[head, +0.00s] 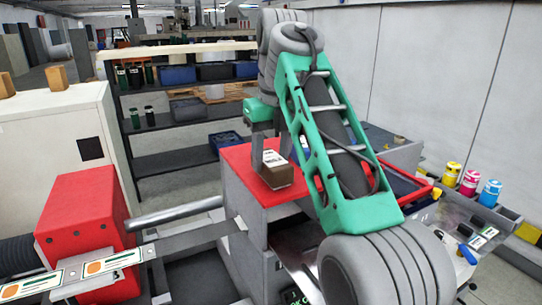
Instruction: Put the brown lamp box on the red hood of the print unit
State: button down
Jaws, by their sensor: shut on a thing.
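The brown lamp box (277,176) has a white label with dark print on its upper side. My gripper (264,146) is shut on the box from above, with the arm reaching over from the right. The box is over the red hood (242,170), near the middle of its visible top. Its base looks very close to the red surface; I cannot tell whether it touches. The green arm link hides the right part of the hood and some of what lies behind.
A second red housing (85,232) stands at the left, with a label strip (75,272) before it. A metal roller (175,212) lies between. Shelves (185,155) with blue bins stand behind. Several coloured ink pots (470,182) stand on the right bench.

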jog(key=shift+f, duration=0.15)
jog(key=c, duration=0.7)
grip_release()
jog(key=shift+o, duration=0.2)
